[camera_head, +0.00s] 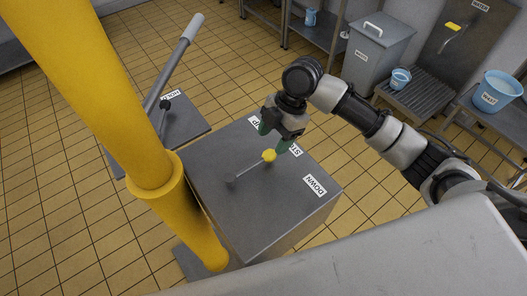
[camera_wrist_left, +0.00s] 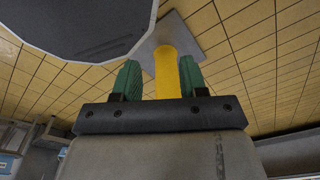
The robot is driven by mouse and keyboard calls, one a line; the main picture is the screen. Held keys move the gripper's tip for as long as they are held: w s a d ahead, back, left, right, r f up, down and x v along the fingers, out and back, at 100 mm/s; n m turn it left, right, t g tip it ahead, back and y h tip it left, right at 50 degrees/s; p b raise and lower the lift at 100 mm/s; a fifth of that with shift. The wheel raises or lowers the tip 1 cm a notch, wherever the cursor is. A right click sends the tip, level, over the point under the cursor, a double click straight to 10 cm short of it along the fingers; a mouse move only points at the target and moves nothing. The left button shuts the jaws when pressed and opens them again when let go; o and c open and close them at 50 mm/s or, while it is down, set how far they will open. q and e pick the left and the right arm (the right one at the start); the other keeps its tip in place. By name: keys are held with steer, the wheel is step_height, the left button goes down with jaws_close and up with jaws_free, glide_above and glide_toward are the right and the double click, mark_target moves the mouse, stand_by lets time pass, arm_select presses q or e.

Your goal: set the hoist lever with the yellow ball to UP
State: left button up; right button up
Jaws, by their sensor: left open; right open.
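The hoist lever (camera_head: 248,168) is a thin grey rod on top of a grey box (camera_head: 215,195). Its yellow ball (camera_head: 268,156) points toward the STOP label (camera_head: 295,150), between the partly covered UP label (camera_head: 254,121) and the DOWN label (camera_head: 314,186). My right gripper (camera_head: 274,138) is open, with green fingers just beyond the ball on the UP side. One fingertip shows close to the ball; I cannot tell whether it touches. My left gripper (camera_wrist_left: 159,80) is open and seen only in the left wrist view, with a yellow post behind its fingers.
A thick yellow hoist post (camera_head: 160,200) stands left of the box. A longer grey lever (camera_head: 172,65) rises from a plate labelled HOIST behind it. A grey bin (camera_head: 377,55), a slatted bench and blue buckets (camera_head: 497,92) stand at the back right.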

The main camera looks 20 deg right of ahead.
mark_target(263, 157)
steer(key=x, duration=0.3)
steer(key=shift+w+a+f+p, duration=0.1)
steer(key=shift+a+f+p, duration=0.05)
steer(key=shift+f+p, duration=0.15)
steer(key=x, duration=0.3)
steer(key=shift+w+p, duration=0.1)
steer(key=shift+p, duration=0.25)
steer(key=shift+a+f, duration=0.15)
steer(key=shift+f, duration=0.15)
arm_select(q)
steer(key=shift+w+r, duration=0.75)
steer(key=shift+r, duration=0.15)
steer(key=shift+s, duration=0.15)
arm_select(e)
steer(key=shift+c, duration=0.7)
arm_select(q)
steer(key=shift+s+f, duration=0.1)
steer(key=shift+s, duration=0.2)
arm_select(e)
jaws_close()
